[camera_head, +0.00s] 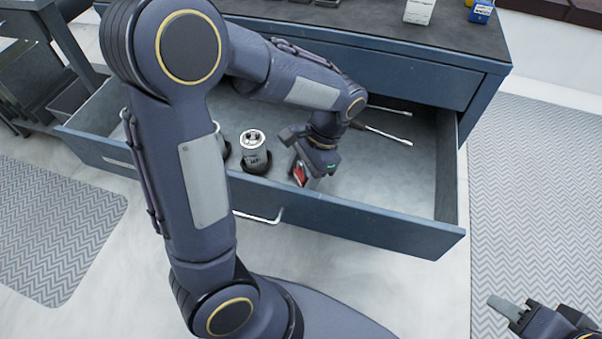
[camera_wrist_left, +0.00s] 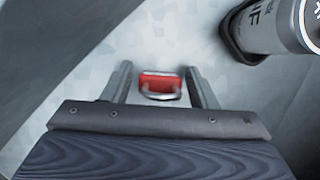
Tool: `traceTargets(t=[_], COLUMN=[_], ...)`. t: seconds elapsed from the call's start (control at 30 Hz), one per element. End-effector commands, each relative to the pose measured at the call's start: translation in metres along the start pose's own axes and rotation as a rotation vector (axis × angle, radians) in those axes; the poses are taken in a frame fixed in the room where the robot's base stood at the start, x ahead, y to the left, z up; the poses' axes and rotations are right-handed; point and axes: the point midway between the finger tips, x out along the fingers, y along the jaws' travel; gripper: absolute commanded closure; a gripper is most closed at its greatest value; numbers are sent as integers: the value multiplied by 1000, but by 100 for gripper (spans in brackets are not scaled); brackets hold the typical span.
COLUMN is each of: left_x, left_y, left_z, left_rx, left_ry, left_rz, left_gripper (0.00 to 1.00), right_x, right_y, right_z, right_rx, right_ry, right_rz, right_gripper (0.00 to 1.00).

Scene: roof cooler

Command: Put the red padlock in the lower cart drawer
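The red padlock (camera_head: 299,174) shows in the head view just below my left gripper (camera_head: 304,172), over the open lower cart drawer (camera_head: 400,190). In the left wrist view the padlock (camera_wrist_left: 160,84) is slightly blurred, with its pale shackle towards the gripper. It lies between the two fingers of my left gripper (camera_wrist_left: 160,88), with a gap on each side. These fingers are apart. I cannot tell whether the padlock touches the drawer floor. My right gripper (camera_head: 512,308) is at the lower right, away from the cart; its finger opening is unclear.
A silver-and-black can (camera_head: 254,150) stands in the drawer left of my left gripper; it also shows in the left wrist view (camera_wrist_left: 270,28). The drawer's right part is clear. The cart top (camera_head: 350,18) overhangs the drawer's back.

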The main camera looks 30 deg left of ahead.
Motion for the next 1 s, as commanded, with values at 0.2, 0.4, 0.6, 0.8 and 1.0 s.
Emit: traceTargets(t=[0.2,0.4,0.6,0.8,1.0], left_x=[0,-9,-47,-90,-117], left_y=[0,0,0,0,0], left_z=[0,2,3,2,2], left_rx=[0,0,0,0,0], left_ry=[0,1,2,2,1], left_rz=[0,0,-1,-1,0], left_gripper=[42,42,42,42,42], right_x=[0,-4,-20,-34,-42], right_y=[0,-2,-9,-16,-19], right_z=[0,-2,-10,-17,-21], right_rx=[0,0,0,0,0], right_ry=[0,0,0,0,0], right_rz=[0,0,0,0,0], right_gripper=[64,64,64,64,64])
